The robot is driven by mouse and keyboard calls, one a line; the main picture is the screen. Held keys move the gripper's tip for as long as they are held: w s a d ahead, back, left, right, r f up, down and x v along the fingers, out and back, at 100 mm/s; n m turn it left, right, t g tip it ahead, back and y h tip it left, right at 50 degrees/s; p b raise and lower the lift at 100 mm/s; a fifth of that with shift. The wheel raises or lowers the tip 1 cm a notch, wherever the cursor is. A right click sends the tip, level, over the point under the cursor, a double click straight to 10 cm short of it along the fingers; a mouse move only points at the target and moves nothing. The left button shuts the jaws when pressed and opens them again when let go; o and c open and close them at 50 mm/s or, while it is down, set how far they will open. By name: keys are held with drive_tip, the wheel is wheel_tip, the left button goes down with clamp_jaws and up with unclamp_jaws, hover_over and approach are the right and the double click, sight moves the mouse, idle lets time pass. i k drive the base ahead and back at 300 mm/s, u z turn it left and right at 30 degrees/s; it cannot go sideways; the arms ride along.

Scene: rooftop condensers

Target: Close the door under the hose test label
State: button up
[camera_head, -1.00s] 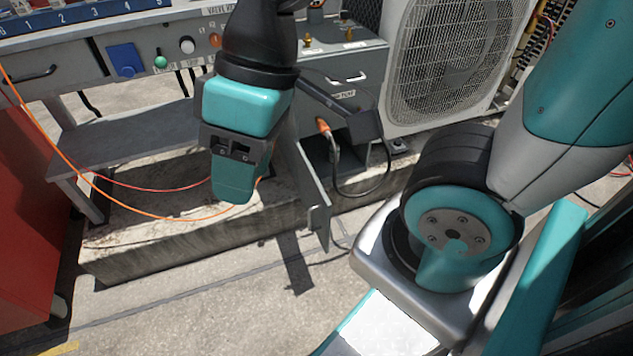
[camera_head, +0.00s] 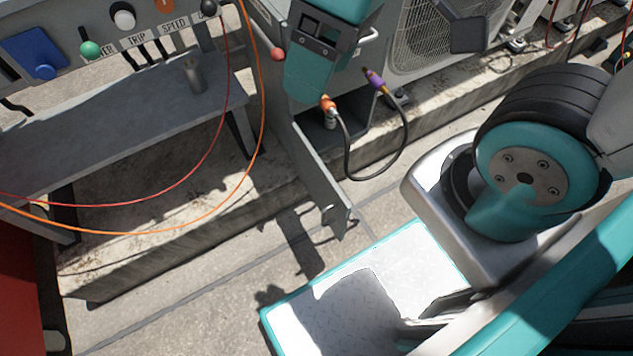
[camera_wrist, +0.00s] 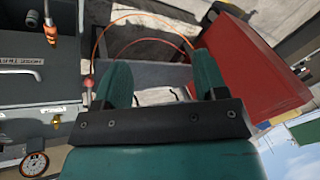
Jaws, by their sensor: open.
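The grey door (camera_head: 318,172) stands swung open at the left side of a low compartment (camera_head: 352,130) in the head view, with a small handle (camera_head: 335,218) near its free end. A hose with an orange-tipped plug stands in the opening. The hose test label (camera_wrist: 22,61) shows on a grey cabinet face at the left of the wrist view; in the head view I cannot see it. My gripper (camera_head: 303,98) hangs in front of the cabinet, above the open door. In the wrist view my gripper (camera_wrist: 160,60) has its two teal fingers wide apart with nothing held between them.
A grey bench (camera_head: 120,125) with a control panel above stands at the left. Orange and red cables (camera_head: 262,110) loop beside it. A condenser unit (camera_head: 430,45) stands at the right. A red cabinet (camera_wrist: 245,65) shows in the wrist view. Bare concrete (camera_head: 190,310) lies in front.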

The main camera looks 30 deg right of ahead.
sight(334, 206)
drive_tip(key=z, duration=0.15)
drive_tip(key=k, duration=0.85)
drive_tip(key=u, duration=0.15)
